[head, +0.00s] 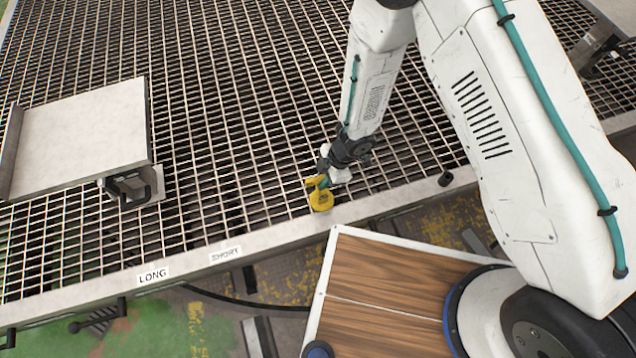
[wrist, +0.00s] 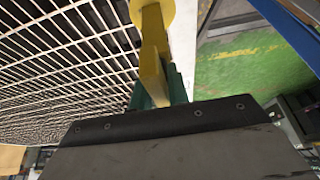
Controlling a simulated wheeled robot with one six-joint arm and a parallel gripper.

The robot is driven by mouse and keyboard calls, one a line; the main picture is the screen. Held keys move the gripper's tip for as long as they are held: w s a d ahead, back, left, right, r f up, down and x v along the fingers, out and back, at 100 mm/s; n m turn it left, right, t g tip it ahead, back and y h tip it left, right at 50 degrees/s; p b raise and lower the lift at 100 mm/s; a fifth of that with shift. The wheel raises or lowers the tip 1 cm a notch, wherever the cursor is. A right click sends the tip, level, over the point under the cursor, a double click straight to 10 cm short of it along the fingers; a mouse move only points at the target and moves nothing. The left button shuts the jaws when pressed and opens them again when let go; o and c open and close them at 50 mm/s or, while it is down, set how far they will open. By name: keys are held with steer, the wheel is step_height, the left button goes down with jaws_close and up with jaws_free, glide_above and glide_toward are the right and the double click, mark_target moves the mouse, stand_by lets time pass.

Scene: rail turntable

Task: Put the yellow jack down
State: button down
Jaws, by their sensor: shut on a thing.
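The yellow jack (head: 320,197) is at the end of my arm, near the front edge of the metal grating (head: 225,140). My gripper (head: 322,182) is shut on it. In the wrist view the yellow jack (wrist: 152,55) stands out from between the green fingertips of my gripper (wrist: 158,88), with a round yellow part at the top of the picture. I cannot tell whether the jack touches the grating or hangs just above it.
A grey plate (head: 80,140) with a dark bracket (head: 130,187) stands on the grating at left. The front rail carries a LONG label (head: 153,275) and a SHORT label (head: 225,254). A small dark cylinder (head: 445,179) sits by the rail at right. The grating around the jack is clear.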

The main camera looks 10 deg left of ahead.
steer(key=shift+s+a, duration=0.15)
steer(key=shift+a, duration=0.6)
steer(key=shift+f, duration=1.9)
steer(key=c, duration=1.3)
jaws_free()
steer(key=shift+c, duration=0.2)
steer(key=v, duration=1.2)
